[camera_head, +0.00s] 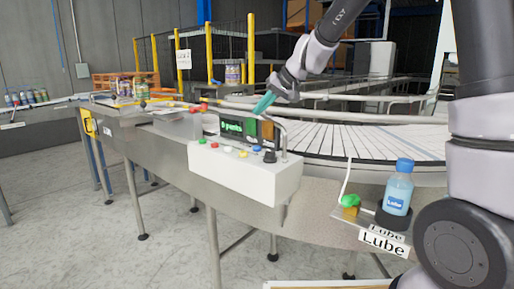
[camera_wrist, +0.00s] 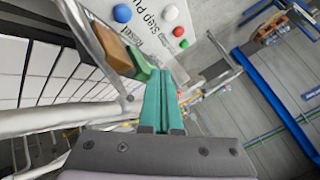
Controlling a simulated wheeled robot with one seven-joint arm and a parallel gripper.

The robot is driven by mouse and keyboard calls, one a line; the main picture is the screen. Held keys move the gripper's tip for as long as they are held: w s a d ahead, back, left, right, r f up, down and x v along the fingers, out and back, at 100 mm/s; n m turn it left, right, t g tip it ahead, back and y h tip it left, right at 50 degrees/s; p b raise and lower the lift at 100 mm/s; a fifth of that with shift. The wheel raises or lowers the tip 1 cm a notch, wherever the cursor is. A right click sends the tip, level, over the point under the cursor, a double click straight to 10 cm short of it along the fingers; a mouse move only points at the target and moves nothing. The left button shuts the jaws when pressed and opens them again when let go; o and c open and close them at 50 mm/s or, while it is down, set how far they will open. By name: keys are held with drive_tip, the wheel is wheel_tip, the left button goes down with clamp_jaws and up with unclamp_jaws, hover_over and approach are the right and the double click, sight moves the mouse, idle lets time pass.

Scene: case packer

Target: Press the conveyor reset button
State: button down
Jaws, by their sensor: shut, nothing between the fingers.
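The white control box (camera_head: 243,178) stands at the conveyor's near edge with a row of coloured buttons on top. A blue button (camera_head: 257,149) is near its right end; in the wrist view the blue button (camera_wrist: 122,13) lies closest to a label that seems to read "Reset". My gripper (camera_head: 260,108) has teal fingers, shut and empty, above and behind the box, near the display. In the wrist view my gripper (camera_wrist: 161,73) points towards the panel, apart from the buttons. The distance above the panel is hard to tell.
A display reading "0 packs" (camera_head: 232,127) and a bent metal pipe (camera_head: 283,133) stand beside the buttons, close to my fingers. A black knob (camera_head: 270,156) is right of the blue button. A blue Lube bottle (camera_head: 398,190) stands at the right.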

sight(260, 148)
drive_tip(key=shift+a+f, duration=0.1)
drive_tip(key=shift+f, duration=0.1)
drive_tip(key=shift+f, duration=4.3)
drive_tip(key=shift+f, duration=0.1)
drive_tip(key=shift+f, duration=0.3)
drive_tip(key=shift+f, duration=0.55)
drive_tip(key=shift+r, duration=1)
drive_tip(key=shift+r, duration=2.45)
